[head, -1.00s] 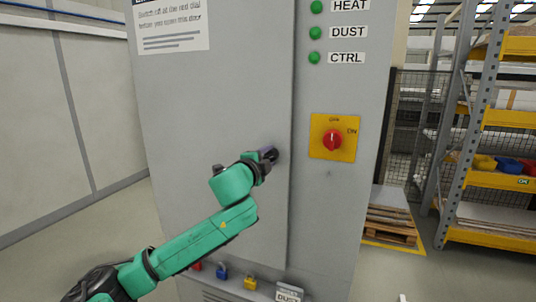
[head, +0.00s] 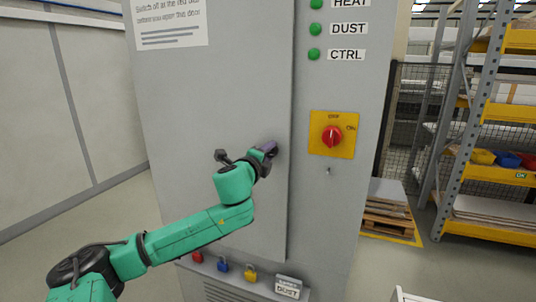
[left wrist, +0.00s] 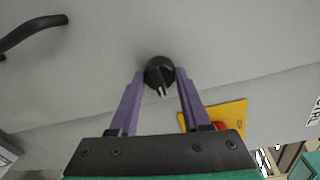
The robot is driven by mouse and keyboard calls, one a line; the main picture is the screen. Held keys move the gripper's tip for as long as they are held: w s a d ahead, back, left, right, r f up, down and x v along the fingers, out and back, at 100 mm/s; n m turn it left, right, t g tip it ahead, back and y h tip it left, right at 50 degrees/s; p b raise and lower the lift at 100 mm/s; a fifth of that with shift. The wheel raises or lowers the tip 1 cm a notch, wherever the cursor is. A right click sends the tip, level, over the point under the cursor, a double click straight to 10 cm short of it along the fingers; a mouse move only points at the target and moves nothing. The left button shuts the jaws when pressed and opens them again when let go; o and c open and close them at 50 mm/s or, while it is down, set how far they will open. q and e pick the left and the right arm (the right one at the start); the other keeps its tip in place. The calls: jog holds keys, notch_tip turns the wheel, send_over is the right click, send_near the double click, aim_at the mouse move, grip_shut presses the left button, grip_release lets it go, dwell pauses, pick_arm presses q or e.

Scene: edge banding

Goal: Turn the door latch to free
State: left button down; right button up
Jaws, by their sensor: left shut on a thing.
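The grey cabinet door (head: 215,110) is closed in the head view. Its latch is a round black knob with a pale mark (left wrist: 160,76) in the left wrist view. My left gripper (head: 268,150) is at the door's right edge, and its purple fingers (left wrist: 160,88) are shut on the knob, one on each side. In the head view the gripper hides the latch. My right gripper is not in view.
A red rotary switch on a yellow plate (head: 349,146) is right of the door. A black handle (left wrist: 30,32) stands out from the door in the left wrist view. A storage rack (head: 490,130) stands at the right.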

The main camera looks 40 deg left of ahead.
pick_arm(q)
jog(key=shift+c, duration=1.8)
grip_release()
jog(key=shift+s+f, duration=0.1)
jog(key=shift+s+d+f+b, duration=0.2)
jog(key=shift+s+b, duration=0.35)
jog(key=shift+b, duration=0.2)
jog(key=b+v, duration=1.3)
jog(key=shift+r, duration=0.25)
